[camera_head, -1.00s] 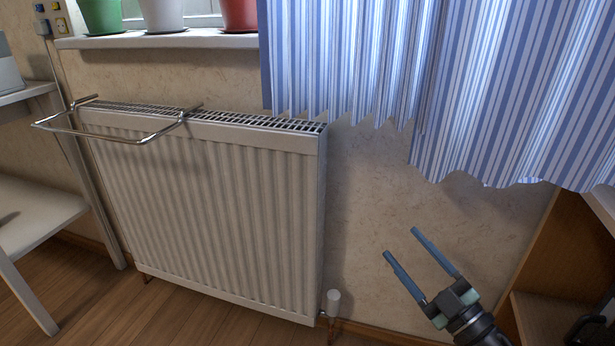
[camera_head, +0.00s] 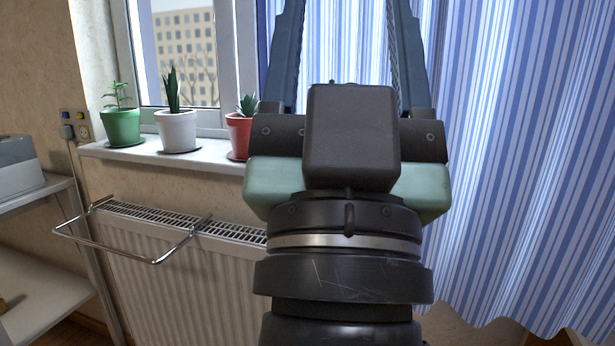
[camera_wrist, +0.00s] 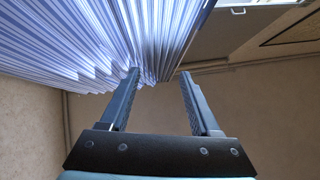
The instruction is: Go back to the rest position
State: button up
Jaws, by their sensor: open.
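My gripper (camera_head: 346,50) fills the middle of the head view, pointing up, with its two blue-grey fingers spread apart. It hides part of the window, the sill and the radiator. In the wrist view my gripper (camera_wrist: 160,85) is open, with nothing between the fingers. The striped blue and white curtain (camera_head: 520,150) hangs behind and to the right of it in the head view. In the wrist view the curtain (camera_wrist: 70,40) spreads over the upper left, behind the left finger; I cannot tell whether they touch.
A white radiator (camera_head: 170,290) with a metal rail (camera_head: 120,250) stands below the sill (camera_head: 200,155). Green (camera_head: 121,128), white (camera_head: 177,130) and red (camera_head: 238,135) pots with plants stand on the sill. A shelf unit (camera_head: 45,192) with a grey box (camera_head: 15,165) is at the left.

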notch_tip(320, 180, up, 39)
jog(key=s+a+n+y+p, duration=0.1)
jog(key=a+y+p, duration=0.1)
jog(key=p, duration=3.6)
jog(key=shift+s+a, duration=0.2)
jog(key=shift+s, duration=0.2)
jog(key=shift+f, duration=0.1)
